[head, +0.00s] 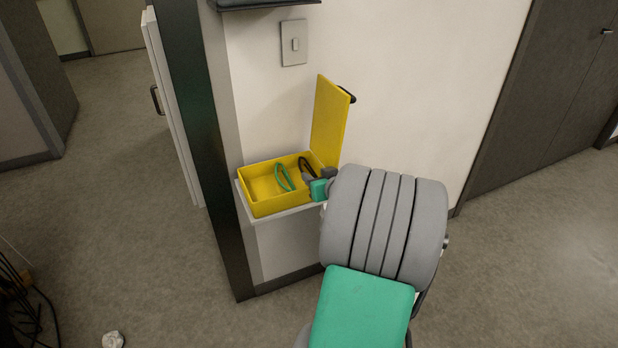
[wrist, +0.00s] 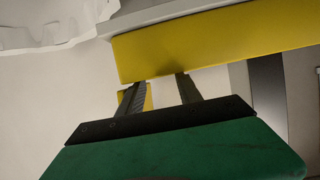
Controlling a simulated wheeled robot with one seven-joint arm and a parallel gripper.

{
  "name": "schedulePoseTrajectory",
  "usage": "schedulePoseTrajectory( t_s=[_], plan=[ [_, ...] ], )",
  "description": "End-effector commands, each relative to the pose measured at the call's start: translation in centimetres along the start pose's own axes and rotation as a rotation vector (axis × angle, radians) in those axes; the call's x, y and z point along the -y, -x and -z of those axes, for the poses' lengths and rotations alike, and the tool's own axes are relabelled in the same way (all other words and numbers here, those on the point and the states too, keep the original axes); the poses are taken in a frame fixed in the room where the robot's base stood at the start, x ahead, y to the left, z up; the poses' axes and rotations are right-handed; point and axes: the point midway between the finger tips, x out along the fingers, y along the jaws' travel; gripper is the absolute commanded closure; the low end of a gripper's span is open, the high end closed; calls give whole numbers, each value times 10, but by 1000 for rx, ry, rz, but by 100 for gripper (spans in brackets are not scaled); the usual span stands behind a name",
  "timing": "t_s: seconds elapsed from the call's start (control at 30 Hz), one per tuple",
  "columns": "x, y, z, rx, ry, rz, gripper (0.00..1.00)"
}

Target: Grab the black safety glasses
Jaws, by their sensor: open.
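The black safety glasses (head: 305,165) are in the open yellow box (head: 262,203), toward its right end. Part of them is hidden behind my gripper. Green safety glasses (head: 284,178) stand in the same box, to their left. My gripper (head: 317,175) is at the right end of the box, close to the black glasses; I cannot tell whether it touches them. In the wrist view my gripper (wrist: 158,84) has its two fingers apart, with a yellow wall of the box (wrist: 215,48) just beyond the fingertips. No glasses show in that view.
The yellow lid (head: 333,122) stands upright at the box's right end, close to my gripper. The box sits on a small pale shelf (head: 291,213) against the wall. A dark post (head: 203,130) rises to the left. The floor in front is mostly clear.

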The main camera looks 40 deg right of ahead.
Motion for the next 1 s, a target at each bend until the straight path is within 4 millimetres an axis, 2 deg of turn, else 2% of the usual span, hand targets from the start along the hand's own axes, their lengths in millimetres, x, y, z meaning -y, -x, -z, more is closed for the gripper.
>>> schedulePoseTrajectory(
  t_s=[0.1, 0.2, 0.47, 0.9, 1.0],
  plan=[
    [1, -24, -4, 3, 1, 4, 58],
    [1, -38, -3, 2, 1, 2, 58],
    [0, -42, -2, 1, 1, 0, 59],
    [0, -41, -2, 2, 0, 0, 95],
    [0, -41, -2, 2, 0, 0, 100]
  ],
)
